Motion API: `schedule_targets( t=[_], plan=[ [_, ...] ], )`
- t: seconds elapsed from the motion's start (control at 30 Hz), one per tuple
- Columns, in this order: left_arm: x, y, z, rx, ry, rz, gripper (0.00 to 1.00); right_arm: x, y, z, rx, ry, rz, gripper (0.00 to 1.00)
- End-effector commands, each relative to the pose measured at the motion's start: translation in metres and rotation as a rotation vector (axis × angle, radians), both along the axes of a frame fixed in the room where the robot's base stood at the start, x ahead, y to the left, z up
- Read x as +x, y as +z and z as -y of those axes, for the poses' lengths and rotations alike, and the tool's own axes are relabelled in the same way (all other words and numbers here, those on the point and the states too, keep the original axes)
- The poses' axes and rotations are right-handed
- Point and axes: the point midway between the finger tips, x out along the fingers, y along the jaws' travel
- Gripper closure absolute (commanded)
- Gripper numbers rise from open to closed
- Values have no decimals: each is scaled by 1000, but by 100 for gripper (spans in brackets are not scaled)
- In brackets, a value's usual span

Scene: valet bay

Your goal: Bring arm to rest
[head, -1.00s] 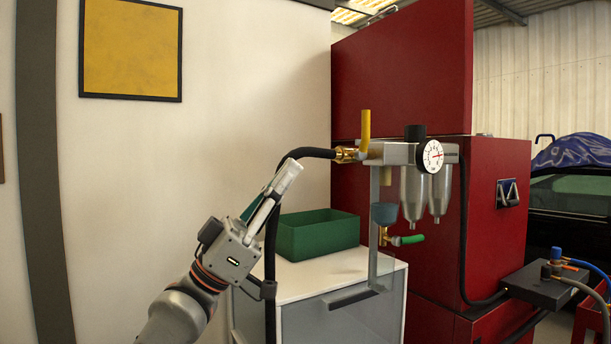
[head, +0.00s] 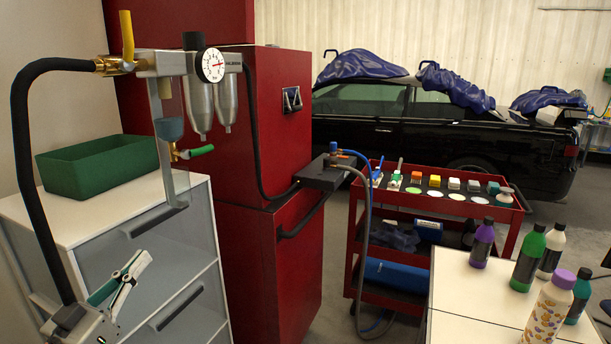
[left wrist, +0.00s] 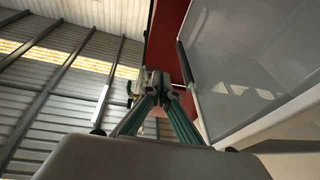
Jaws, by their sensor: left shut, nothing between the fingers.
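My left gripper (head: 133,268) is at the lower left of the head view, in front of the white and grey drawer cabinet (head: 90,226). Its fingers are together, pointing up and to the right, with nothing between them. The left wrist view shows the same gripper (left wrist: 160,82) from behind, its fingers closed together, with the cabinet front (left wrist: 250,65) at the right. My right gripper is in neither view.
A black hose (head: 22,160) hangs close by the left gripper from the air regulator (head: 175,65). A green bin (head: 98,168) sits on the cabinet. A red tool cart (head: 345,235) and a white table (head: 470,300) with several bottles stand at right.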

Motion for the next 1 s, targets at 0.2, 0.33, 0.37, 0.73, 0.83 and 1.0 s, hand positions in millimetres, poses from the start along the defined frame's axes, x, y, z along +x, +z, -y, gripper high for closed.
schedule_targets(
  t=[0.2,0.33,0.37,0.73,0.83,1.0],
  plan=[
    [-26,-151,28,110,46,-266,100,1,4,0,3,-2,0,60],
    [-60,-232,49,184,55,-413,100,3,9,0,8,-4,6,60],
    [-70,-250,54,202,56,-446,100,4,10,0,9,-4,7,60],
    [-203,-403,114,399,20,-770,100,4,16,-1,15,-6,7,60],
    [-222,-416,123,422,12,-804,100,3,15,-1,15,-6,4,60],
    [-230,-423,126,436,7,-820,100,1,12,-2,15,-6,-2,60]
  ],
)
